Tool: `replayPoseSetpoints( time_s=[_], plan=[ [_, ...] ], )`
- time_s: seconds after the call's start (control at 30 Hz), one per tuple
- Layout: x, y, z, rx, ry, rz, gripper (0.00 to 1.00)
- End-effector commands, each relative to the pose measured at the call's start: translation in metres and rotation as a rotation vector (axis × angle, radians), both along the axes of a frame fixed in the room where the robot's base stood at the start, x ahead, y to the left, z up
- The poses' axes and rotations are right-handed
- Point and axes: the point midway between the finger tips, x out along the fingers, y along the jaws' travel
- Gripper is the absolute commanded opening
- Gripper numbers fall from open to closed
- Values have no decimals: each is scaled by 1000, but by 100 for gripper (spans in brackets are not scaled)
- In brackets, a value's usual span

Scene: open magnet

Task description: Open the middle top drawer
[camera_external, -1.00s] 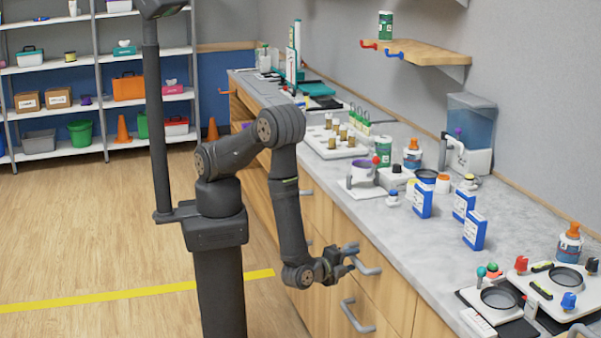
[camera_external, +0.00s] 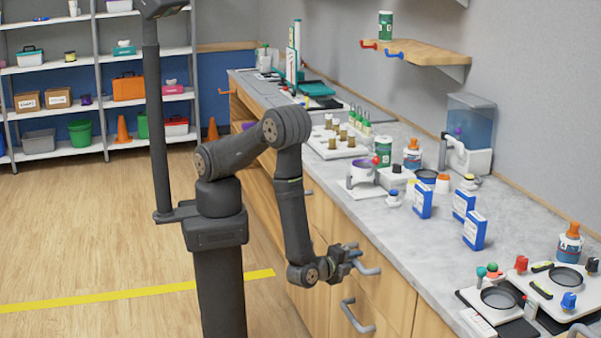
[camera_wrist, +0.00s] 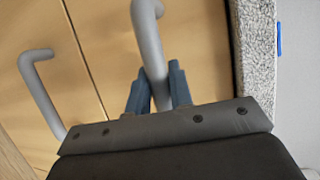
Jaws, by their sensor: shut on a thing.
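The wooden drawer fronts (camera_external: 387,298) run under the grey counter. A grey bar handle (camera_external: 366,268) is on the upper drawer beside my gripper (camera_external: 352,253). In the wrist view, that handle (camera_wrist: 147,40) passes between the two blue-grey fingers of my gripper (camera_wrist: 158,88), which are shut on it. The lower part of the handle is hidden by the gripper body. The drawer front behind it (camera_wrist: 105,50) looks flush with its neighbour, though my gripper hides part of it.
Another grey handle (camera_external: 357,316) sits lower on the cabinet, and a neighbouring handle (camera_wrist: 42,90) shows at the left in the wrist view. The counter (camera_external: 400,235) overhangs close to my gripper and bears bottles and blue boxes. Open floor (camera_external: 100,240) lies to the left.

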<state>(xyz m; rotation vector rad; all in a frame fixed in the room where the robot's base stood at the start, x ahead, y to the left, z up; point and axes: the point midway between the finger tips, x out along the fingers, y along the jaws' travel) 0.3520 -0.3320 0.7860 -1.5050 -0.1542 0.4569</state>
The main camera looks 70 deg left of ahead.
Motion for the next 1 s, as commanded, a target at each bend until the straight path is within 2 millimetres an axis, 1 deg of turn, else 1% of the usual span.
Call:
replayPoseSetpoints(
  time_s=[0.17,0.27,0.37,0.7,0.9,1.0],
  plan=[
    [-20,-1,0,-1,0,-4,0],
    [-40,-1,0,1,0,-6,0],
    [-67,-2,0,0,-1,-7,0],
    [-171,-1,0,-1,0,-9,0],
    [-219,-1,0,-1,-1,-7,0],
    [-236,-1,0,-2,0,-4,0]
  ],
)
